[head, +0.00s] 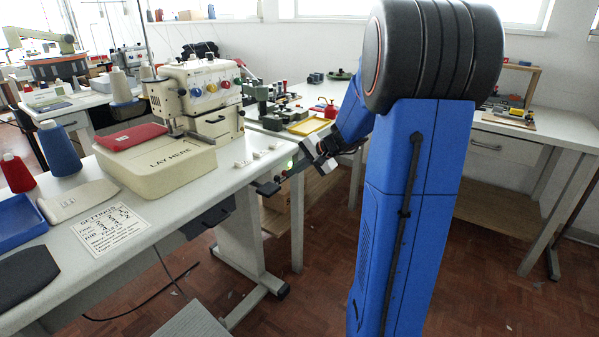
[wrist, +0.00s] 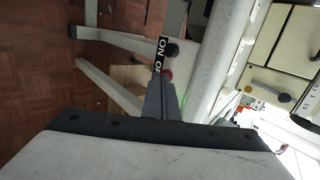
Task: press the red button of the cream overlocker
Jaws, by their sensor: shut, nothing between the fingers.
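The cream overlocker (head: 200,95) stands on the white table, with coloured dials on its face; part of its cream body (wrist: 285,50) shows at the right in the wrist view. A small dark switch box (head: 267,187) hangs at the table's right edge. In the wrist view a black ON label (wrist: 161,55) shows, and a red button (wrist: 168,74) shows just past my fingertips, partly hidden by them. My gripper (head: 284,177) is shut and empty at the table edge beside the switch box. I cannot tell whether the fingertips (wrist: 165,84) touch the button.
The white table edge (wrist: 215,70) runs close beside my gripper. A cream tray marked LAY HERE (head: 160,170) and small white blocks (head: 258,154) lie on the table. Thread cones (head: 60,148) stand at left. Another table (head: 525,125) stands behind right. Floor at front right is clear.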

